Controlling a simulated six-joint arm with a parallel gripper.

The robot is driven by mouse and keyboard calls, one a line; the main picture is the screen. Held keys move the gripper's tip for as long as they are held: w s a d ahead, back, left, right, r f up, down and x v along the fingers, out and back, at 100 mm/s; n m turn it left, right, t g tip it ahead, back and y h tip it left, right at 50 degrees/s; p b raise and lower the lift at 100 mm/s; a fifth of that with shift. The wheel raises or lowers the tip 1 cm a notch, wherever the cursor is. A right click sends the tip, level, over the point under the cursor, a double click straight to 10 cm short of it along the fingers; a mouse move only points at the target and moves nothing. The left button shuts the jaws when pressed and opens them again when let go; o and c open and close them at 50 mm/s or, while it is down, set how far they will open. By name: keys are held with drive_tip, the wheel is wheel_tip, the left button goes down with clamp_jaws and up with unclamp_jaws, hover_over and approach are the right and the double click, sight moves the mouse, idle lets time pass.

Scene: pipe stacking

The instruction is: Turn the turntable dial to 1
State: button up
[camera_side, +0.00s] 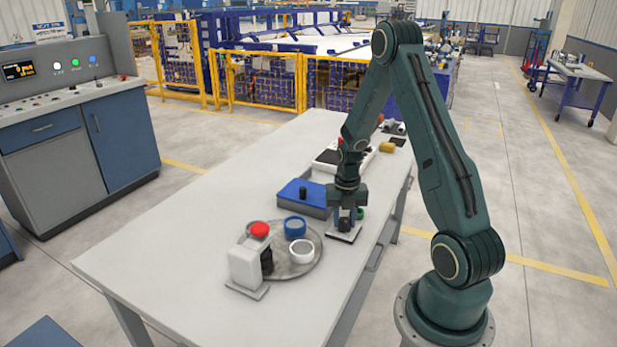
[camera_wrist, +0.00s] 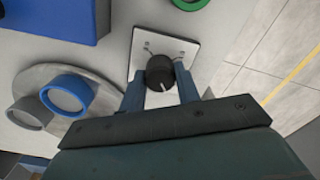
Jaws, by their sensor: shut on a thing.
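The dial is a black round knob (camera_wrist: 160,72) with a white pointer line, on a pale square plate (camera_wrist: 185,46). The plate also shows in the side view (camera_side: 344,235), at the table's right edge. My gripper (camera_wrist: 160,84) is over the plate, its two fingers shut on the knob from either side. In the side view my gripper (camera_side: 347,215) points straight down and hides most of the knob. The turntable is a grey round disc (camera_wrist: 70,72) beside the plate. It carries a blue ring (camera_wrist: 67,95) and a white ring (camera_wrist: 30,113). I cannot read any numbers on the dial.
A blue box (camera_side: 305,197) with a black knob stands behind the turntable. A green ring (camera_wrist: 188,3) lies close behind the plate. The table's front left is clear.

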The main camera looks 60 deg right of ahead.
sight(345, 220)
drive_tip(key=shift+n, duration=0.6)
drive_tip(key=o, duration=1)
wheel_tip(345, 220, up, 14)
drive_tip(key=shift+f, duration=0.1)
idle(0.4)
